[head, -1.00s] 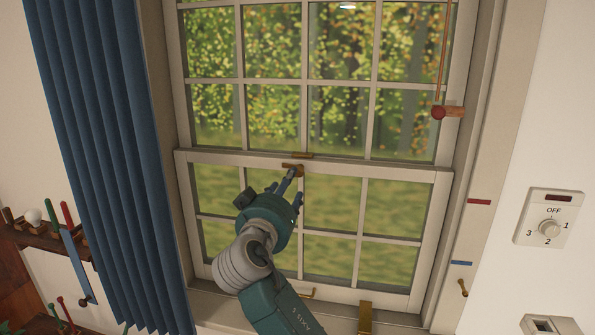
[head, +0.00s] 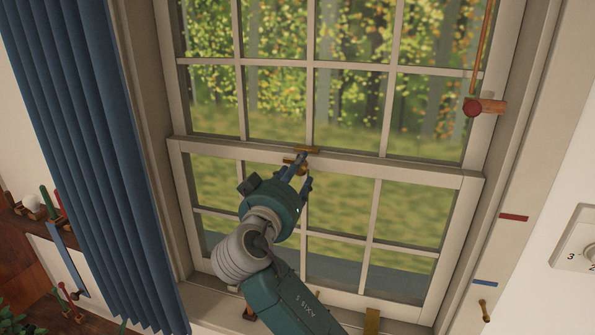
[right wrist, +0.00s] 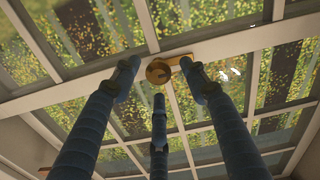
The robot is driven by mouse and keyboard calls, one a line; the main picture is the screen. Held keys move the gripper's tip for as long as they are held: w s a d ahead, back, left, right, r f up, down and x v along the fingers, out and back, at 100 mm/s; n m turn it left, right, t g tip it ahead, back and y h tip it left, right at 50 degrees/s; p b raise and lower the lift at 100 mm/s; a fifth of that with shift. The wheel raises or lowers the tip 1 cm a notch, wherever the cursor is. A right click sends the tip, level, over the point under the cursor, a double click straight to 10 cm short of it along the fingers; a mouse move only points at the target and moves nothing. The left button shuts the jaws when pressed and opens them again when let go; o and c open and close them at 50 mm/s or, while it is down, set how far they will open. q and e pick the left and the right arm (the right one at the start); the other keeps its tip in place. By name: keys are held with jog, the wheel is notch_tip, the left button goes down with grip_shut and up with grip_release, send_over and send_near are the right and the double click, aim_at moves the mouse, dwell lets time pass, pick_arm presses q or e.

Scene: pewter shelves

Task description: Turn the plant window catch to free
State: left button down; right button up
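The brass window catch (head: 294,162) sits at the middle of the window's meeting rail, below a brass plate (head: 306,150). In the right wrist view, the catch (right wrist: 158,71) shows a round boss with a flat arm reaching right. My right gripper (head: 304,168) is raised to the catch from below. In the wrist view its three blue fingers (right wrist: 160,78) are spread apart around the boss, with one fingertip left, one right over the flat arm and one below. I cannot tell whether any fingertip touches. My left gripper is not in view.
A blue curtain (head: 105,150) hangs left of the window. A red-ended wooden peg (head: 486,107) with a cord is at upper right. Red (head: 513,217) and blue (head: 485,283) marks are on the right frame. A dial panel (head: 578,245) is at far right.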

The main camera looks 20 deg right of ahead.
grip_shut()
jog(key=shift+r, duration=0.1)
jog(key=shift+r+n+b, duration=0.15)
jog(key=shift+n+b, duration=0.2)
jog(key=shift+n, duration=0.05)
grip_release()
jog(key=shift+w, duration=0.1)
jog(key=shift+f, duration=0.2)
